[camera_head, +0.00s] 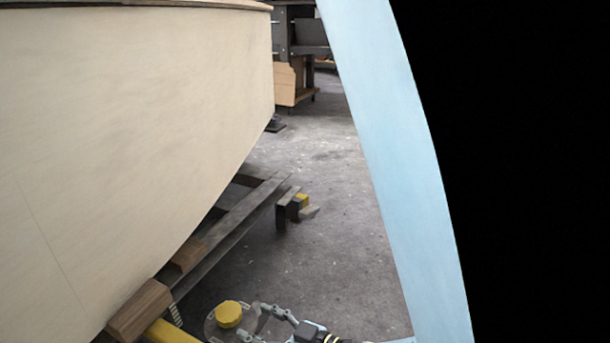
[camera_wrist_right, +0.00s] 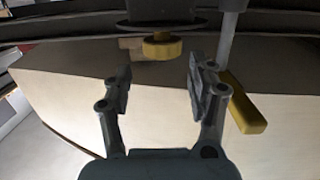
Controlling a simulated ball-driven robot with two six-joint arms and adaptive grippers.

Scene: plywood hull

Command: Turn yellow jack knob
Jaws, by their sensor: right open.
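The yellow jack knob (camera_head: 229,314) is a round cap on a pale grey disc (camera_head: 212,325), low in the head view, beside the hull's underside. My right gripper (camera_head: 252,322) is just right of the knob, its fingers pointing toward it. In the right wrist view the knob (camera_wrist_right: 162,47) is beyond the open fingers (camera_wrist_right: 158,82), roughly centred between them. The jaws look empty, and I see no clear contact with the knob. My left gripper is not in view.
The pale plywood hull (camera_head: 120,130) fills the left. Wooden blocks (camera_head: 140,308) and a yellow beam (camera_head: 170,333) are left of the knob. A grey metal frame (camera_head: 235,222) runs under the hull. Concrete floor (camera_head: 320,230) is clear to the right. A light blue curved panel (camera_head: 395,150) stands at right.

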